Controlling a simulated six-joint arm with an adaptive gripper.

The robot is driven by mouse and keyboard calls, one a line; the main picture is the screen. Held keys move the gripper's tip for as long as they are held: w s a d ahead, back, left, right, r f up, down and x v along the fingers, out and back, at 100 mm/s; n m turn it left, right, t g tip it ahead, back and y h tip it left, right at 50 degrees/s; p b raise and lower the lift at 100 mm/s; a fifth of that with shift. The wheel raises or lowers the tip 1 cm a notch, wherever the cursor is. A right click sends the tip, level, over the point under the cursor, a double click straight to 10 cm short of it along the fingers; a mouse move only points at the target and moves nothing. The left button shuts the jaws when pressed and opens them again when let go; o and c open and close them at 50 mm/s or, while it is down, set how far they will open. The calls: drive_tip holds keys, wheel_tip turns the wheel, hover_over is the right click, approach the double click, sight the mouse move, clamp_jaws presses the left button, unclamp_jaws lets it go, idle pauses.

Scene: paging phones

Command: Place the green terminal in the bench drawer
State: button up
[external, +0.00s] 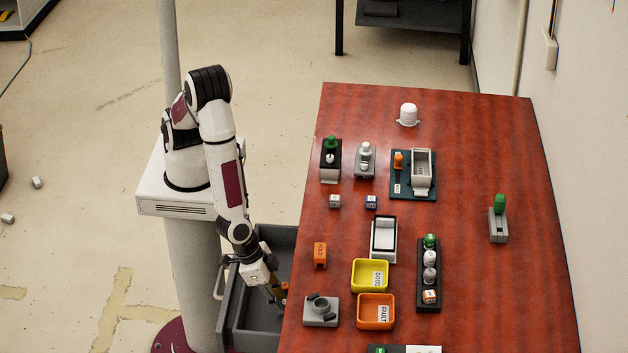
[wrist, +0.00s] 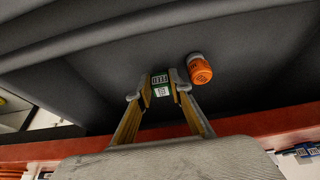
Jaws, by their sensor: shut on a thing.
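My gripper (external: 275,292) reaches down into the open grey bench drawer (external: 254,325) at the left edge of the bench. The drawer's dark interior (wrist: 90,85) lies around and beyond the fingertips. I cannot tell whether the terminal touches the drawer floor. In the external view the terminal is hidden or too small to make out.
An orange terminal (wrist: 201,70) with a grey-white end lies in the drawer, just right of my fingertips. The red-brown bench top (external: 460,300) borders the drawer. On it stand a yellow tray (external: 356,288), an orange tray (external: 362,323) and a grey fixture (external: 312,318) near the drawer.

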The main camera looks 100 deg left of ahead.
drive_tip(key=w, duration=0.3)
drive_tip(key=shift+w+f, duration=0.1)
drive_tip(key=shift+f, duration=0.5)
drive_tip(key=shift+f, duration=0.15)
drive_tip(key=o, duration=1)
drive_tip(key=shift+o, duration=0.2)
drive_tip(key=v, duration=1.2)
idle(0.5)
